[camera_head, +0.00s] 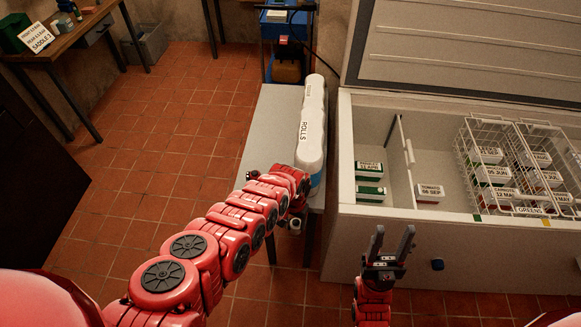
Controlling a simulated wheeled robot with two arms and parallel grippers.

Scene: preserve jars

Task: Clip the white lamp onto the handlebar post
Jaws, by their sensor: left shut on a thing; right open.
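I see no lamp and no handlebar post in this view. A long white pack marked ROLLS (313,110) lies lengthwise on a narrow grey bench (262,125). My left gripper (300,186) is at the near end of this pack and appears shut on it. Its fingertips are largely hidden by my red wrist, so the exact grip cannot be seen. My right gripper (389,246) is open and empty, in front of the freezer, fingers pointing away from me.
An open chest freezer (345,200) stands at right, lid raised. Its left part holds labelled cartons (369,171) beside a divider (403,160); wire baskets (487,135) hold several more. A blue stand (287,27) is behind the bench. A wooden table (75,40) stands far left.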

